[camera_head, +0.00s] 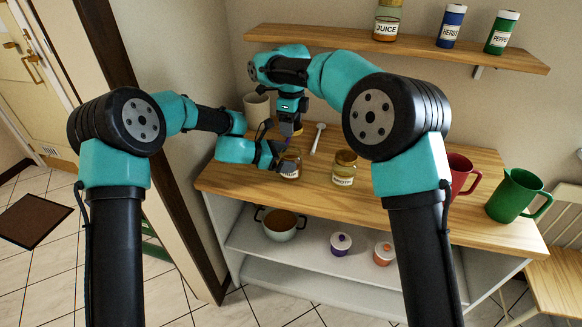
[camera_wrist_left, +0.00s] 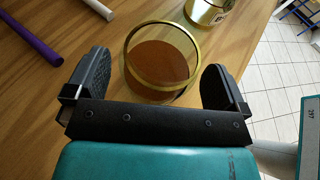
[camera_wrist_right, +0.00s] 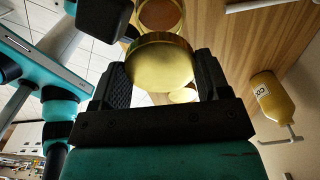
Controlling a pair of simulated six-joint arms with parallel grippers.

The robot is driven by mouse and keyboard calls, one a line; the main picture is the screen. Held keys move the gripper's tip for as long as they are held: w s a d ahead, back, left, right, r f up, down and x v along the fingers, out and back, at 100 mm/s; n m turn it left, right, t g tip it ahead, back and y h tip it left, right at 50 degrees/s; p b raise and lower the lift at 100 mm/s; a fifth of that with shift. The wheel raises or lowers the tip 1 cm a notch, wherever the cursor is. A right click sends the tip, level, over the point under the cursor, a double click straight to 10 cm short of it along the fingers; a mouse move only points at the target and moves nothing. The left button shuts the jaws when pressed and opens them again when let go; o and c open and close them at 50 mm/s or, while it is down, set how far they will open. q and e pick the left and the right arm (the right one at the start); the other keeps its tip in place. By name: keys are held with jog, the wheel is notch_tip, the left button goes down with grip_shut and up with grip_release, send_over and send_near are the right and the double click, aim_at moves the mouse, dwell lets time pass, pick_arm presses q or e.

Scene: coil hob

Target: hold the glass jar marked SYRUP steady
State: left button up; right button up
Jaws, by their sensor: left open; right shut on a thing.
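A small glass jar (camera_head: 290,165) with brown contents stands on the wooden counter; its label is too small to read. It also shows in the left wrist view (camera_wrist_left: 160,82), uncovered, with a gold rim. My left gripper (camera_head: 277,157) is open, its fingers (camera_wrist_left: 158,85) on either side of the jar and apart from it. My right gripper (camera_head: 290,107) is above and behind the jar, shut on a gold round lid (camera_wrist_right: 162,62).
A white spoon (camera_head: 317,138) and a purple-handled item (camera_wrist_left: 30,33) lie near the jars. A pale mug (camera_head: 257,108) stands behind. A red mug (camera_head: 460,173) and a green mug (camera_head: 514,196) are at the right. A shelf (camera_head: 400,46) with labelled containers hangs above.

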pick_arm(q)
jog(key=shift+x, duration=0.95)
jog(key=c, duration=1.2)
pick_arm(e)
jog(key=shift+a, duration=0.1)
pick_arm(q)
jog(key=shift+o, duration=0.2)
pick_arm(e)
jog(key=shift+f, duration=2.5)
